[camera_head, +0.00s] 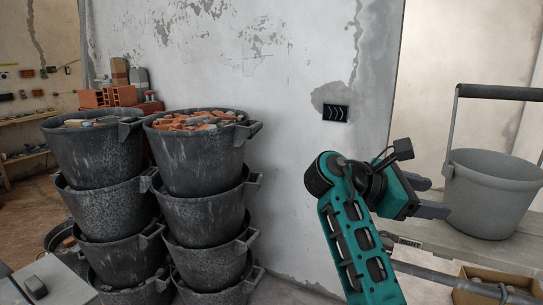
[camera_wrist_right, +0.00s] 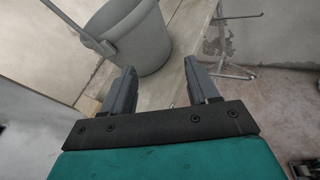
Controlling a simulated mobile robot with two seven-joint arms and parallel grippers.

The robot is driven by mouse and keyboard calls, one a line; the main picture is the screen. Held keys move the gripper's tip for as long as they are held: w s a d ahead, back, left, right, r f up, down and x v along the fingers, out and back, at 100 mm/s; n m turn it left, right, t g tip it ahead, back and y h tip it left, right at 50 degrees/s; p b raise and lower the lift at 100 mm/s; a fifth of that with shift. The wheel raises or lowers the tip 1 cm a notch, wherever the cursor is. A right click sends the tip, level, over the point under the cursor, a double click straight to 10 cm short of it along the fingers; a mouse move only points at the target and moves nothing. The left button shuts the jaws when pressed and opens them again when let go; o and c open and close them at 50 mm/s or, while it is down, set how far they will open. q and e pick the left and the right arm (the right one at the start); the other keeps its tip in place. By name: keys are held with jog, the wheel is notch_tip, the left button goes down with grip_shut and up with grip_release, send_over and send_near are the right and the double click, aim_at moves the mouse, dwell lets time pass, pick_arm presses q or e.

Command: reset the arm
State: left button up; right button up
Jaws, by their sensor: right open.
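My right arm with its teal links comes up from the bottom right in the head view. Its gripper (camera_head: 437,196) points to the right, beside a grey bucket (camera_head: 492,190) with a raised dark handle. In the right wrist view the two fingers of the right gripper (camera_wrist_right: 161,92) stand apart with nothing between them. The grey bucket (camera_wrist_right: 140,35) stands upright just beyond the fingertips, on a light bench (camera_wrist_right: 176,72). I cannot tell whether a finger touches it. My left gripper is not in view.
Two stacks of black buckets (camera_head: 206,200) stand at the left, the top ones filled with rubble (camera_head: 195,121). Bricks (camera_head: 108,97) sit behind them. A plastered wall (camera_head: 290,150) stands behind. A cardboard box (camera_head: 490,287) is below the bench. A metal trestle leg (camera_wrist_right: 238,68) shows in the wrist view.

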jog(key=s+f+m+t+y, duration=0.1)
jog(key=s+f+m+y, duration=0.4)
jog(key=f, duration=0.8)
jog(key=s+f+m+t+y, duration=0.1)
jog(key=s+f+y, duration=0.2)
jog(key=s+f, duration=0.65)
jog(key=s+a+f+m+y, duration=0.3)
jog(key=s+m, duration=0.1)
jog(key=s, duration=0.3)
jog(key=s+a+f+m+y, duration=0.3)
jog(key=s+f+m+y, duration=0.1)
jog(key=s, duration=0.3)
jog(key=w+a+f+t+y, duration=0.1)
jog(key=w+a+f+t, duration=0.2)
jog(key=w+f+t, duration=0.4)
jog(key=shift+f+n+y, duration=0.3)
jog(key=shift+f, duration=0.6)
